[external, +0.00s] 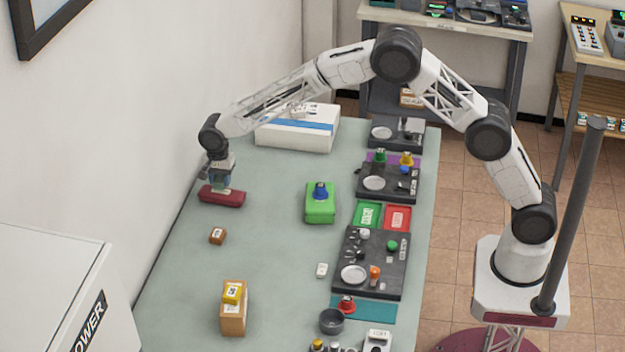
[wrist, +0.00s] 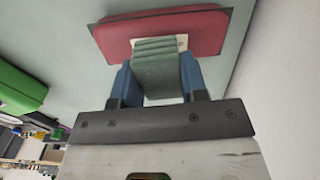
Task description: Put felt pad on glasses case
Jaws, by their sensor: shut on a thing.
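The dark red glasses case (external: 222,197) lies on the table near the wall, at the left in the external view. It also shows at the top of the wrist view (wrist: 190,22), with a pale label partly hidden. My gripper (external: 220,178) is directly above it, pointing down. In the wrist view its blue fingers (wrist: 158,80) are shut on the grey-green, ridged felt pad (wrist: 157,66). The pad overlaps the case's near edge and label in that view. I cannot tell whether the pad touches the case.
A green box (external: 320,208) with a blue-topped item stands to the right. A small brown box (external: 217,236) is in front. A white box (external: 297,130) with a blue stripe sits behind. Dark trays (external: 372,262) line the right side. The wall is close on the left.

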